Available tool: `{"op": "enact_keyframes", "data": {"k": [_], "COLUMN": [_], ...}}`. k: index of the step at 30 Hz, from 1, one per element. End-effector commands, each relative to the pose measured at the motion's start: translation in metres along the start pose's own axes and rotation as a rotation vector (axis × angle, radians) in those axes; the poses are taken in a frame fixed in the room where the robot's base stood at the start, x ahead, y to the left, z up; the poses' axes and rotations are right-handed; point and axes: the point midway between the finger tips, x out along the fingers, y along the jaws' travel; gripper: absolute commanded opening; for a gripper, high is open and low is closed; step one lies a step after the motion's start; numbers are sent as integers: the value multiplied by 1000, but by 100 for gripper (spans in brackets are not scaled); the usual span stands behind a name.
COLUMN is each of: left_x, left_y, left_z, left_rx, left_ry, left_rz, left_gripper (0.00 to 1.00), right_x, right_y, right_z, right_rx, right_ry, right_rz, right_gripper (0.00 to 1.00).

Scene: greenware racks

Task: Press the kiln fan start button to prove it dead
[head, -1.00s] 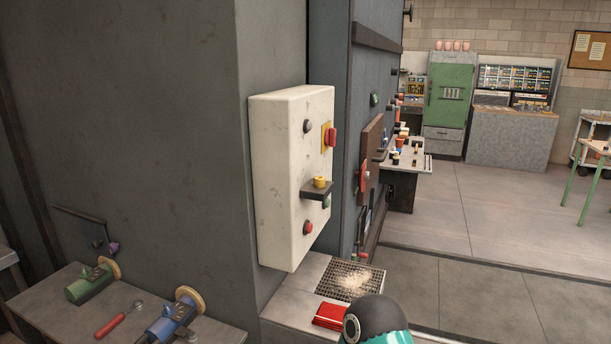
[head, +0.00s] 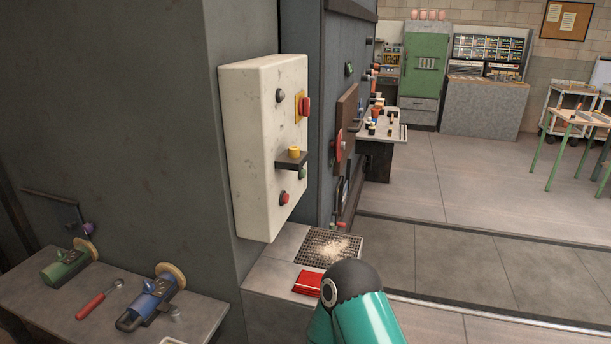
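A white control box (head: 258,150) is mounted on the grey kiln wall in the head view. Its face, seen at a slant, carries a dark knob (head: 280,96), a red switch on a yellow plate (head: 304,107), a green button (head: 303,174) and a red button (head: 285,198). A small dark shelf (head: 290,161) with a yellow piece (head: 294,152) on it juts out just above the green button and partly hides it. I cannot read any labels. Part of my own arm, teal and black, shows at the bottom centre; neither gripper is in view.
A bench at lower left holds a green grinder (head: 68,266), a blue grinder (head: 152,298) and a red-handled tool (head: 97,301). Open floor lies to the right.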

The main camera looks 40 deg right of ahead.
Motion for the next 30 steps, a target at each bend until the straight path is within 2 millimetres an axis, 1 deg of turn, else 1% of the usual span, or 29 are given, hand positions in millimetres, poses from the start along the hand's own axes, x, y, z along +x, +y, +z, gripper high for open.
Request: {"op": "enact_keyframes", "data": {"k": [1, 4, 5, 30], "left_x": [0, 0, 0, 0], "left_y": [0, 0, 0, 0], "left_z": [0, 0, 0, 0], "left_rx": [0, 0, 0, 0], "left_ry": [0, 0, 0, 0], "left_rz": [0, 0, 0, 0], "left_gripper": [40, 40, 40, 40], "right_x": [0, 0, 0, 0], "right_y": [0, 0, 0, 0], "right_z": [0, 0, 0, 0], "right_rx": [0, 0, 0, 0], "right_ry": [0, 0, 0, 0], "right_rz": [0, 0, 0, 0], "right_gripper": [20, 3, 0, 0]}}
